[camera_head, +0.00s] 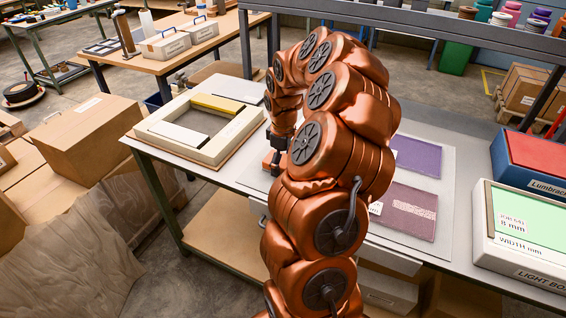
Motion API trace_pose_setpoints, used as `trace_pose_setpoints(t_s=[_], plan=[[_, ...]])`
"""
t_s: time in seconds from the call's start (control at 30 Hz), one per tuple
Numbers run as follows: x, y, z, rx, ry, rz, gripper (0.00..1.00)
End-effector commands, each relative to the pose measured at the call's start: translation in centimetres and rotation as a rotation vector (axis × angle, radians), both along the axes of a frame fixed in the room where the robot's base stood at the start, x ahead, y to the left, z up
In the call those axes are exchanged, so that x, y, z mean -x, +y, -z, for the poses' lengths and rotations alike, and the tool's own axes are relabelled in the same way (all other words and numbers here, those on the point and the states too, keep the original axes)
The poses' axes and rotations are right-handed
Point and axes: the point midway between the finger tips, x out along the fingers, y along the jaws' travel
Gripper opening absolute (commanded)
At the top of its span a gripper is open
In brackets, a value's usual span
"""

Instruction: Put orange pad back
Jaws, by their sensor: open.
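My copper arm fills the middle of the view and bends down to the worktable. My gripper (277,162) is small and low over the table, just right of the pale frame, and partly hidden by my own arm. It is open. A small orange-red patch shows at the gripper; I cannot tell whether it is the orange pad or part of the gripper. No other orange pad can be made out. A purple pad (418,157) and a mauve patterned pad (408,212) lie flat on a grey mat (441,186) right of my arm.
A pale frame (239,131) with a yellow strip lies left of the gripper. A red-topped box (540,158) and a light box (530,242) stand at the right. Cardboard boxes (85,145) stand at the left. A shelf rail (430,24) crosses behind the table.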

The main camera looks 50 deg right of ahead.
Motion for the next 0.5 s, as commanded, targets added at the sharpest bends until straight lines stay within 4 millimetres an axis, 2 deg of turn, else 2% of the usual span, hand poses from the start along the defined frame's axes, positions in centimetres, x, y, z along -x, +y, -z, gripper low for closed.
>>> trace_pose_setpoints(t_s=[0.23, 0.5], plan=[[0.0, -0.1, -1.2, 0.002, -0.002, 0.001, 0.93], [-0.2, -0.1, -6.1, 0.004, -0.005, 0.002, 0.93]])
